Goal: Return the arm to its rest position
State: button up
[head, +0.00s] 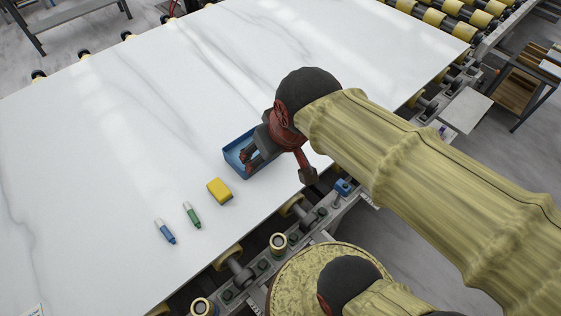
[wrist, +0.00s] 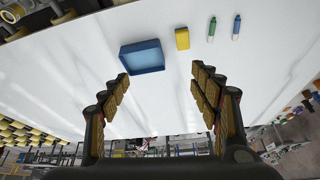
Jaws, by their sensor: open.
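My arm (head: 420,180), in a yellow-green sleeve, reaches from the lower right over the edge of the white marble slab (head: 130,110). My gripper (head: 250,160) is near the blue tray (head: 236,148) in the head view and partly hides it. In the wrist view my gripper (wrist: 160,100) has its two padded fingers wide apart with nothing between them. The blue tray (wrist: 142,57) lies beyond the fingertips there, and the part of its inside that shows looks empty.
A yellow block (head: 220,191), a green marker (head: 191,214) and a blue marker (head: 165,231) lie on the slab left of the tray. The slab rests on a roller conveyor (head: 440,15). The slab's far and left areas are clear. A small rack (head: 525,85) stands at the right.

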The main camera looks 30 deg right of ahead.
jog(key=s, duration=0.3)
jog(key=shift+s+d+r+t, duration=0.15)
jog(key=shift+s+d+t, duration=0.15)
jog(key=shift+s+d, duration=0.1)
notch_tip(320, 180, down, 6)
jog(key=b, duration=0.6)
jog(key=shift+f, duration=0.2)
jog(key=shift+a, duration=0.1)
jog(key=shift+c, duration=1.2)
